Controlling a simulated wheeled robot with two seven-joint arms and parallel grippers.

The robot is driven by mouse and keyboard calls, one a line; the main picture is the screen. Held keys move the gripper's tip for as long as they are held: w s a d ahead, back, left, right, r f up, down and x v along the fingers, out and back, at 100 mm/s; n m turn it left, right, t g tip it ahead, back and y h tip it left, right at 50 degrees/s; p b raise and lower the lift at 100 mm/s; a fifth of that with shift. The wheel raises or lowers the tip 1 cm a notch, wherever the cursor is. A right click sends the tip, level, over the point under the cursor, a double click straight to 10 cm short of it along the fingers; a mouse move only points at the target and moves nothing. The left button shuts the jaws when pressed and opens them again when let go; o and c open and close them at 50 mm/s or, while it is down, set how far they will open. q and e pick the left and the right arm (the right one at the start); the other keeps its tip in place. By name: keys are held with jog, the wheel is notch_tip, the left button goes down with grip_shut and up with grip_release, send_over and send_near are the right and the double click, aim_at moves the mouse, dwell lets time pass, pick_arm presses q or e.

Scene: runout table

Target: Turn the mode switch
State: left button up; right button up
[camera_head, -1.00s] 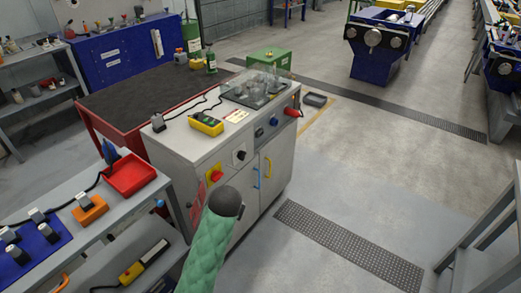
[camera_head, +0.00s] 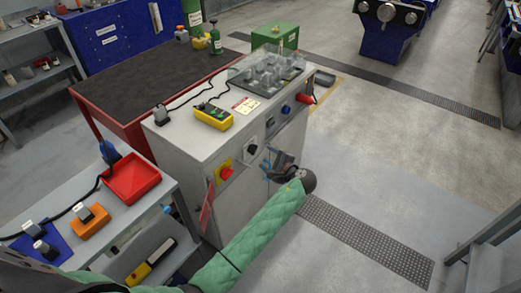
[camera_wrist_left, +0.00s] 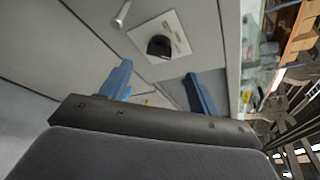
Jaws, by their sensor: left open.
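A black knob (camera_head: 250,149) on a square pale plate sits on the front of the grey cabinet (camera_head: 228,212); it looks like the mode switch. In the left wrist view the black knob (camera_wrist_left: 159,46) stands out from its plate, just beyond and between the blue fingers. My left gripper (camera_head: 268,163) is open and empty, in front of the cabinet, just right of and below the knob in the head view. In the left wrist view my left gripper (camera_wrist_left: 158,75) shows its fingers wide apart, apart from the knob. My right gripper is not in view.
A red knob on a yellow plate (camera_head: 226,173) is left of the black knob; a blue knob (camera_head: 286,109) and a red handle (camera_head: 305,98) are to its right. A yellow control box (camera_head: 213,116) lies on top.

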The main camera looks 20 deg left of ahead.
aim_at(255, 151)
pick_arm(q)
jog(key=shift+m, duration=0.4)
jog(key=p+x, duration=0.2)
jog(key=x, duration=0.5)
jog(key=shift+f, duration=0.1)
jog(key=shift+w+a+f, duration=0.15)
jog(key=shift+w+a, duration=0.1)
jog(key=shift+a, duration=0.1)
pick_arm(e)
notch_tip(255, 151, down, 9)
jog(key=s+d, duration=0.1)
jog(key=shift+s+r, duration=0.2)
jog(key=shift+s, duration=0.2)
pick_arm(q)
jog(key=shift+c, duration=0.4)
jog(key=c, duration=0.9)
